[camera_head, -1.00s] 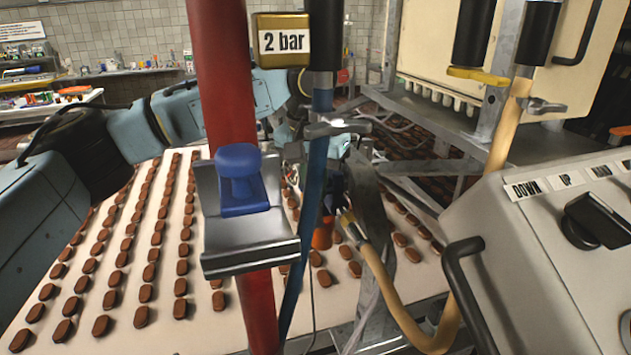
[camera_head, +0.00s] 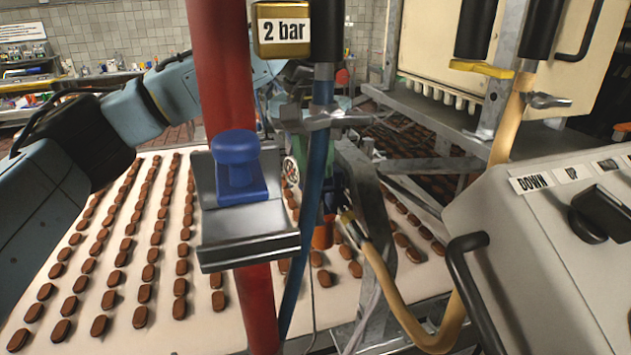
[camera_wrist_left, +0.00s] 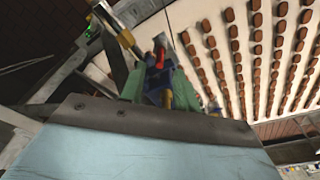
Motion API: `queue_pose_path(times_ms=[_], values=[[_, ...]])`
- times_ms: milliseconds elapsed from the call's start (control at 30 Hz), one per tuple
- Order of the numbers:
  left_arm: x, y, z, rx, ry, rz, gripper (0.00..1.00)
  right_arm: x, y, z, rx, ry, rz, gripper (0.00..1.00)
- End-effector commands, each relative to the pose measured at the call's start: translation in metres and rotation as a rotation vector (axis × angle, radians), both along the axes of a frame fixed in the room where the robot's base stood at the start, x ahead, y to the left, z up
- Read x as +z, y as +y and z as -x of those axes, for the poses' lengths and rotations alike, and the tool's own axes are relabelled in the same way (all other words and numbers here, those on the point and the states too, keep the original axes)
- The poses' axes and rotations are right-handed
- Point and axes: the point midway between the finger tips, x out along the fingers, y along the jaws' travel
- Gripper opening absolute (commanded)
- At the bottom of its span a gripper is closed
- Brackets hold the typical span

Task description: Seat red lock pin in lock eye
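A small red part (camera_wrist_left: 161,41) shows near the middle of the left wrist view, next to dark blue parts (camera_wrist_left: 156,84) and greenish parts. I cannot tell whether it is the lock pin. An orange-red piece (camera_head: 322,232) sits low behind the blue hose in the head view; what it is stays unclear. I cannot make out the lock eye. My left arm comes in from the left and passes behind the red column. My right gripper is not in view.
A red column (camera_head: 222,90) stands in front, with a blue knob (camera_head: 235,150) on a metal bracket (camera_head: 250,248). A blue hose (camera_head: 316,170) hangs beside it. A control box (camera_head: 545,240) stands at right. Brown sandwiches lie in rows on a pale belt (camera_head: 205,330).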

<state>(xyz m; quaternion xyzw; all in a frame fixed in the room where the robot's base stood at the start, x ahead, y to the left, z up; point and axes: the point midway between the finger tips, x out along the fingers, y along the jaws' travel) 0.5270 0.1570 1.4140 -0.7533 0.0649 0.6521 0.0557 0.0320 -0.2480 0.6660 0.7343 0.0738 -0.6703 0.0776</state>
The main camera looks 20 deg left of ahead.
Motion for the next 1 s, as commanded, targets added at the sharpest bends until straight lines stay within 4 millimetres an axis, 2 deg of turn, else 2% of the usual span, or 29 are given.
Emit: queue_pose_path(times_ms=[200, 400, 900, 1000], values=[[0.044, 0.001, 0.006, 0.001, -0.002, 0.001, 0.32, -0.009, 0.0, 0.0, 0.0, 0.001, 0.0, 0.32], [0.067, 0.001, 0.01, -0.001, 0.0, 0.0, 0.32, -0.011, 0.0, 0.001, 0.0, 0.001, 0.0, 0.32], [0.071, 0.002, 0.01, -0.001, 0.001, -0.001, 0.32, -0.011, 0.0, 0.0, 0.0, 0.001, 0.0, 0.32], [0.06, 0.004, 0.005, -0.017, 0.009, -0.013, 0.32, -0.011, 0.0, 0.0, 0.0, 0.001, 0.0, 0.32]])
